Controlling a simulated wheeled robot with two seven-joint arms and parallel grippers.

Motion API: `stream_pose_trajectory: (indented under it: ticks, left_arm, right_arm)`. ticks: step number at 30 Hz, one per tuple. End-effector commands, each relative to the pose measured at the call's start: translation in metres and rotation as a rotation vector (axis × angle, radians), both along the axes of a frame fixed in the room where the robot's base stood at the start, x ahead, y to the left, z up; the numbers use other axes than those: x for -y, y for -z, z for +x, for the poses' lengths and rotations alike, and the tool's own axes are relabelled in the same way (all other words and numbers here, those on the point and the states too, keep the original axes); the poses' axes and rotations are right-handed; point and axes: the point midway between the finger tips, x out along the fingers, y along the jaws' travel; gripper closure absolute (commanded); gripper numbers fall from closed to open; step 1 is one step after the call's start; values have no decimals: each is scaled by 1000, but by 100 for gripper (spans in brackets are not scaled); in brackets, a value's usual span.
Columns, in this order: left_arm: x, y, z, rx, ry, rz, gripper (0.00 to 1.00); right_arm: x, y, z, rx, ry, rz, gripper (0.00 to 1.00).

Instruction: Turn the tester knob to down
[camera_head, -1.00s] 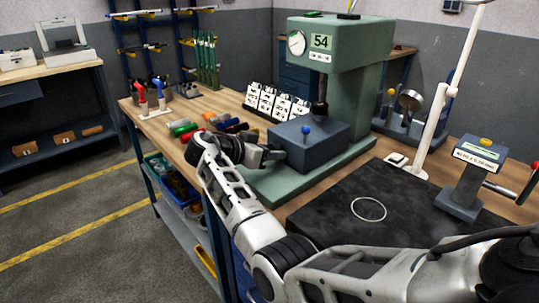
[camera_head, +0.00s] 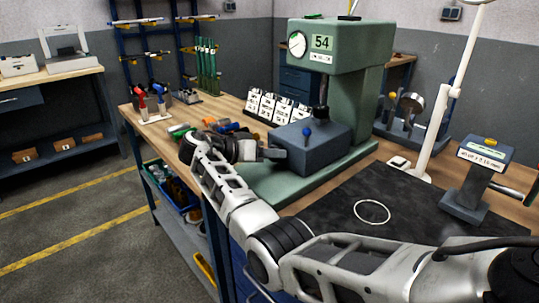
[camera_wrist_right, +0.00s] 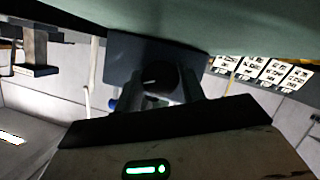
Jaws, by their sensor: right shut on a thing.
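The tester (camera_head: 345,90) is a green press-like machine with a round dial and a display reading 54. A blue-grey block (camera_head: 325,150) with a blue ball-topped lever sits on its base. My right gripper (camera_head: 275,154) reaches the block's left side in the head view. In the right wrist view, a dark round knob (camera_wrist_right: 160,76) with a white mark sits on a grey face. The mark points left in that picture. The right gripper's fingers (camera_wrist_right: 157,90) are on either side of the knob, shut on it. My left gripper is not in view.
A black mat (camera_head: 340,210) with a white ring lies in front of the tester. A small gauge stand (camera_head: 470,190) and a white lamp post (camera_head: 440,110) stand at right. White label cards (camera_head: 275,107) and coloured rolls (camera_head: 222,126) lie behind the gripper.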

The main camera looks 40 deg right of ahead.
Motion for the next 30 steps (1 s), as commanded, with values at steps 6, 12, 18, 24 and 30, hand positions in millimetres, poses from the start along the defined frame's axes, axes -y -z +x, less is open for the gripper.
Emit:
stream_pose_trajectory:
  ticks: [6, 12, 18, 24, 30]
  left_arm:
    - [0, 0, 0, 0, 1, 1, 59]
    - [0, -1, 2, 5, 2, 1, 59]
    - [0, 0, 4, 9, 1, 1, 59]
    - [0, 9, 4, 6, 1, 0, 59]
    - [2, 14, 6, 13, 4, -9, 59]
  right_arm:
    - [0, -1, 0, 2, -1, -2, 49]
    - [0, -1, 0, 2, -1, -1, 40]
    - [-5, -1, 1, 3, -2, 0, 40]
    - [-35, -10, 5, 5, -5, 2, 40]
    - [-82, -28, 9, 5, -5, 0, 40]
